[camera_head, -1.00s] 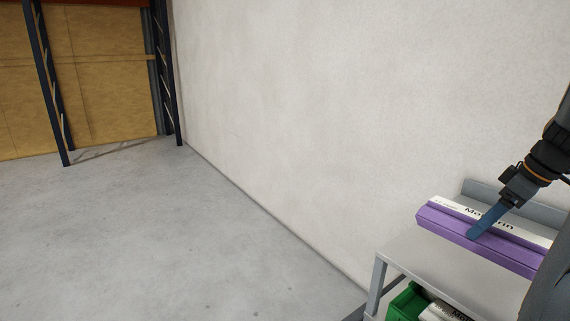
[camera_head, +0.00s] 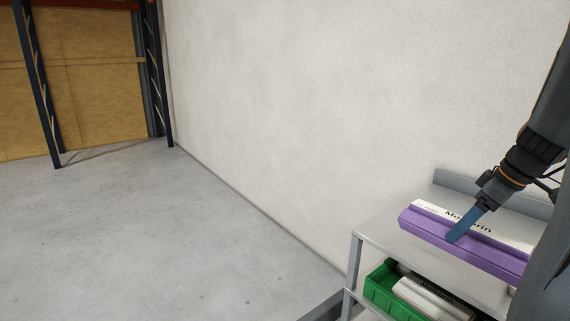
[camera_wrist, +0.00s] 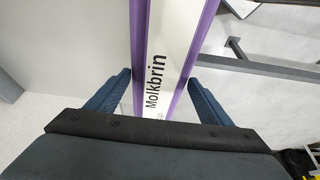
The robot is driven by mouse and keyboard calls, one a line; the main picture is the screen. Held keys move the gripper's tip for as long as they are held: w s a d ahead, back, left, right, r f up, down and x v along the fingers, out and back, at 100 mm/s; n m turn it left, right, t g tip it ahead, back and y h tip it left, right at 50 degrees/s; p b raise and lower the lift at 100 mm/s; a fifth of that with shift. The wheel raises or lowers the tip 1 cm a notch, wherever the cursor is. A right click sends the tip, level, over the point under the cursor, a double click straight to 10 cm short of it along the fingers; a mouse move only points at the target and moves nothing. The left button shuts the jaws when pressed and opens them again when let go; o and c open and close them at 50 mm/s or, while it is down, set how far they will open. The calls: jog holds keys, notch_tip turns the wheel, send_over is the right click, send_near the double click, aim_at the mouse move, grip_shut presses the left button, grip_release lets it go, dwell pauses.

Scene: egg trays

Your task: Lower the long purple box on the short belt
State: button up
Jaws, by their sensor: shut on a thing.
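The long purple box (camera_head: 440,236) has a white top face with the printed word "Molkbrin". In the head view it is over the top of a grey metal stand, and I cannot tell whether it touches that surface. My gripper (camera_head: 462,226) is shut on the box, with a blue finger across its purple near side. In the wrist view the box (camera_wrist: 167,60) runs away between the two blue fingers of my gripper (camera_wrist: 160,92), one on each side. The right end of the box is hidden behind my arm in the head view. I see no short belt that I can identify.
The grey stand (camera_head: 372,229) has a raised back edge against the white wall (camera_head: 330,100). Below its top is a green crate (camera_head: 378,288) with white packages (camera_head: 432,297). Open concrete floor (camera_head: 130,240) lies to the left, with a dark rack (camera_head: 40,80) behind.

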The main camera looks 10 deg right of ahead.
jog(key=w+a+f+m, duration=0.1)
jog(key=w+a+f, duration=0.2)
jog(key=a, duration=0.8)
jog(key=w+a+f+m+h, duration=0.1)
jog(key=w+a+f+m, duration=0.1)
jog(key=a+f, duration=0.5)
jog(key=w+a+f+m+h, duration=0.1)
jog(key=w+a+f, duration=0.3)
jog(key=a, duration=1.1)
notch_tip(320, 180, down, 2)
jog(key=shift+w+a+f+m+t, duration=0.1)
jog(key=shift+w+a+m+t, duration=0.25)
jog(key=shift+m, duration=0.25)
